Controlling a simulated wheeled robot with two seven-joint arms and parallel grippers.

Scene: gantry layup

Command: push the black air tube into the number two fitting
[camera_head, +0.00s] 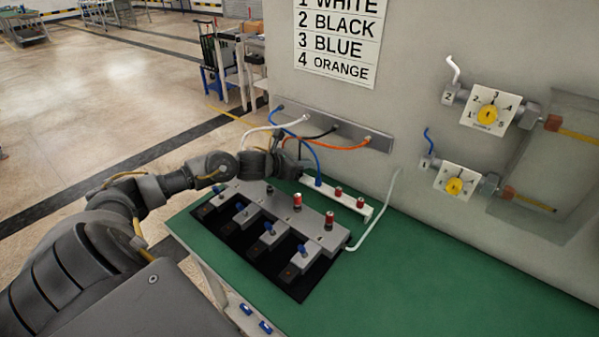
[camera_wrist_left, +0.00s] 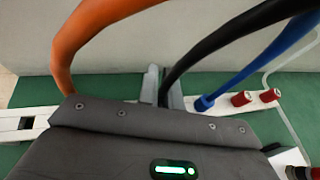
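The black air tube (camera_head: 318,135) leaves the wall plate and bends down to my left gripper (camera_head: 287,170). In the left wrist view, the black tube (camera_wrist_left: 197,52) runs down between the two fingers of my left gripper (camera_wrist_left: 163,88), which look closed on it. Its lower end is hidden behind the gripper body. The gripper is at the left end of the white fitting strip (camera_head: 348,204). The number two fitting cannot be picked out; no numbers are readable on the strip. My right gripper is in neither view.
A blue tube (camera_head: 317,160) ends in the strip beside the gripper, with red fittings (camera_head: 337,191) to its right. Orange (camera_head: 355,147) and white (camera_head: 262,128) tubes arch close by. A grey block fixture (camera_head: 270,222) stands in front. The green table (camera_head: 430,270) is clear at right.

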